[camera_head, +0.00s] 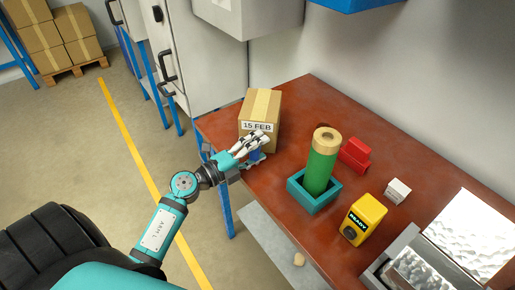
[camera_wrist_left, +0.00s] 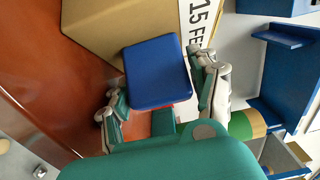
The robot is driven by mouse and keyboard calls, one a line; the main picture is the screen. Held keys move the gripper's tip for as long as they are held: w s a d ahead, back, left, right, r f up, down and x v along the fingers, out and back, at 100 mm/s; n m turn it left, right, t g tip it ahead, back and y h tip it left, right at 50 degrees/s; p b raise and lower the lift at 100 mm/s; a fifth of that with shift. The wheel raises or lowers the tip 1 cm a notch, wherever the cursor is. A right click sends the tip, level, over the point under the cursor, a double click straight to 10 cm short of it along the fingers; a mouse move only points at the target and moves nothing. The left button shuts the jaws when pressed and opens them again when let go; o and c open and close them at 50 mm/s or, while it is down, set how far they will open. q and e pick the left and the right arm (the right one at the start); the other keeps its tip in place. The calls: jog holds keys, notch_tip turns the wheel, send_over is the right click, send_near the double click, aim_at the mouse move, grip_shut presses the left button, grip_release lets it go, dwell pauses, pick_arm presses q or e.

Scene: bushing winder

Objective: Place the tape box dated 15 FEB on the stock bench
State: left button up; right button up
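The cardboard tape box (camera_head: 262,105) with a pale tape strip and a label reading 15 FEB stands upright at the far left corner of the red-brown bench (camera_head: 235,125). My left gripper (camera_head: 256,146) is at the box's near side, below the label. In the left wrist view the box (camera_wrist_left: 105,25) is beyond the fingers, its label turned sideways. A blue block (camera_wrist_left: 157,73) sits between the fingers, in front of the box. I cannot tell whether the fingers press on it or whether it joins the box. My right gripper is out of view.
On the bench to the right are a green roll (camera_head: 320,170) in a teal holder (camera_head: 315,200), a red block (camera_head: 355,154), a small white box (camera_head: 397,190) and a yellow READY unit (camera_head: 363,220). Grey cabinets stand behind. Boxes on a pallet (camera_head: 75,72) are far left.

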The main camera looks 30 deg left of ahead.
pick_arm(q)
jog(key=shift+r, duration=0.2)
jog(key=b+v, duration=0.2)
jog(key=v, duration=1)
jog(key=w+a+f+n+g+y, duration=0.1)
jog(key=a+f+n+y, duration=0.15)
jog(key=f+n, duration=0.6)
jog(key=a+f+n+y, duration=0.1)
jog(key=f+n+y, duration=0.2)
jog(key=f, duration=1)
jog(key=s+d+f+n+g+y, duration=0.1)
jog(key=s+d+f+n+g, duration=0.15)
jog(key=f, duration=0.55)
jog(key=s+d+f+n+g+y, duration=0.1)
jog(key=s+f+n+g, duration=0.15)
jog(key=f, duration=0.65)
jog(key=s+d+f+n+g, duration=0.1)
jog(key=s+d+f+g, duration=0.2)
jog(key=s+f, duration=0.3)
jog(key=s+d+f+n+g, duration=0.1)
jog(key=s+d+f+g, duration=0.2)
jog(key=s+f, duration=0.4)
jog(key=s+d+f+n+g, duration=0.1)
jog(key=s+d+f+g, duration=0.2)
jog(key=s, duration=1.2)
notch_tip(320, 180, down, 4)
jog(key=shift+d+r+n+g+h, duration=0.2)
jog(key=shift+d+n+g+h, duration=0.1)
jog(key=shift+n+h, duration=0.05)
